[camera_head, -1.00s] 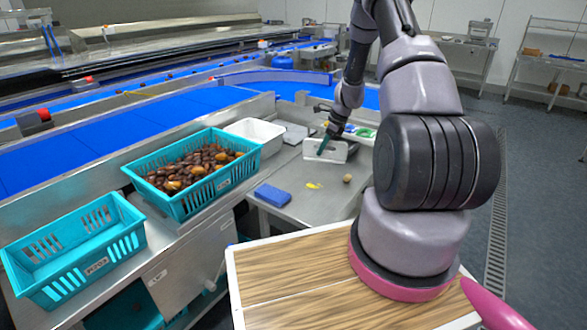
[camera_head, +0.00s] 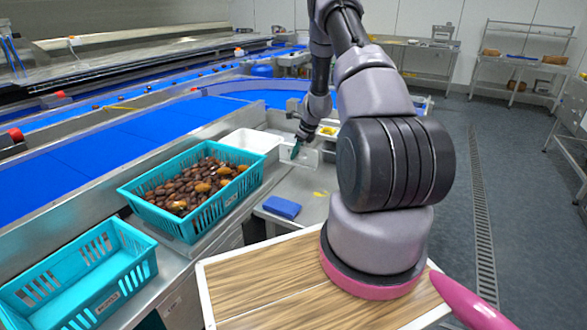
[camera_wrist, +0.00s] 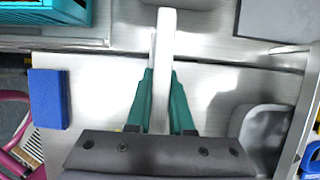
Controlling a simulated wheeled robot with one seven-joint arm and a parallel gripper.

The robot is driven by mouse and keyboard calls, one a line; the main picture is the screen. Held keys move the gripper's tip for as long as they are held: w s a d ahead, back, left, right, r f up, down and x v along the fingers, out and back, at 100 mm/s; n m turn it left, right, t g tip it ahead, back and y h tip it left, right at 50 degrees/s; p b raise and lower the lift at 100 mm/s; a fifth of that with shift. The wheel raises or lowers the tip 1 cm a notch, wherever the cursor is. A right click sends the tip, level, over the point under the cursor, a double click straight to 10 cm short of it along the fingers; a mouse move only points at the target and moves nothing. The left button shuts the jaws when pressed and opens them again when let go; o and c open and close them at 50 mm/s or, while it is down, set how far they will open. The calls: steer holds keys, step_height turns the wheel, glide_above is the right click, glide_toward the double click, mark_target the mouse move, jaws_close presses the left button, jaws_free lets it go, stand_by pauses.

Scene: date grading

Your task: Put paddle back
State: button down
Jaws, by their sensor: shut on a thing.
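The paddle, a white flat piece (camera_wrist: 166,35), is seen edge-on in the wrist view, between the two teal fingers of my gripper (camera_wrist: 163,78). The fingers are shut on it, and it sticks out ahead of them. In the head view my gripper (camera_head: 296,150) holds the pale paddle (camera_head: 307,157) above the steel table, just right of the white tub. My arm hides part of the table there. I cannot tell whether the paddle touches the table.
A blue block (camera_head: 281,207) lies on the steel table; it also shows in the wrist view (camera_wrist: 48,98). A teal crate of dates (camera_head: 186,228), an empty teal crate (camera_head: 128,285) and the white tub (camera_head: 268,148) stand left. A grey tray (camera_wrist: 237,122) is right in the wrist view.

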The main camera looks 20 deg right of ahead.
mark_target(296, 162)
steer(key=shift+f, duration=2.7)
steer(key=c, duration=0.8)
jaws_free()
steer(key=shift+f, duration=0.1)
